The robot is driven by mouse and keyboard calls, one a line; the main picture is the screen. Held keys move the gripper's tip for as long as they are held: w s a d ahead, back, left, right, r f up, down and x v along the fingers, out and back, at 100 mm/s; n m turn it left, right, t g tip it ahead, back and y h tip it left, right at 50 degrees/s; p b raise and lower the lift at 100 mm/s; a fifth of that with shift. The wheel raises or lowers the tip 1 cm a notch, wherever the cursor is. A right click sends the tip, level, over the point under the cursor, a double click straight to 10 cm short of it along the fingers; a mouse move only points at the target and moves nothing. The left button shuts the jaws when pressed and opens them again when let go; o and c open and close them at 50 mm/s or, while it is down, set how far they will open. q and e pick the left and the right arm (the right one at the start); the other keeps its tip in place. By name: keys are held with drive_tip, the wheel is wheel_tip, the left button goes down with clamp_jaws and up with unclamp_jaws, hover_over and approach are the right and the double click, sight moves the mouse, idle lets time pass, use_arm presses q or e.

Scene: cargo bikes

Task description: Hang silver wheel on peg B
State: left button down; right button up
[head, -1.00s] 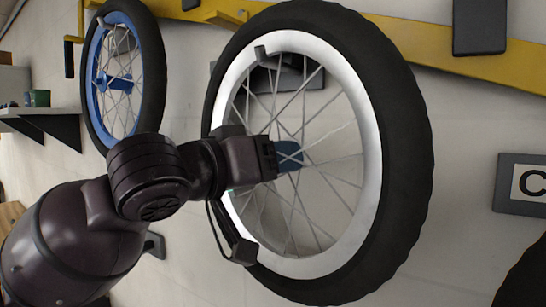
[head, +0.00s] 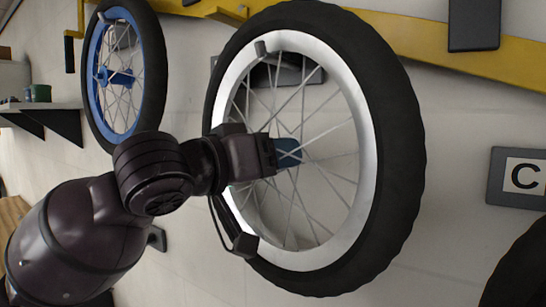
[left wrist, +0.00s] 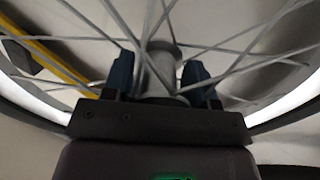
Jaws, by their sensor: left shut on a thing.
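The silver wheel (head: 366,150), with a white-silver rim and black tyre, stands upright in front of the wall in the head view. My left gripper (head: 288,152) is shut on its hub, with blue fingertips among the spokes. In the left wrist view the fingers (left wrist: 161,80) sit on either side of the grey hub (left wrist: 160,65). A dark plate behind the spokes (head: 290,70) is partly hidden, and no letter on it can be read. I cannot make out peg B. My right gripper is not in view.
A blue-rimmed wheel (head: 94,75) hangs at the upper left beside a shelf (head: 50,106). A yellow rail (head: 410,49) crosses the wall behind. A sign lettered C (head: 496,178) is at right, above another dark tyre (head: 525,275) at the lower right corner.

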use_arm(q)
drive_tip(key=shift+c, duration=1.7)
unclamp_jaws()
drive_tip(key=shift+s+r, duration=0.1)
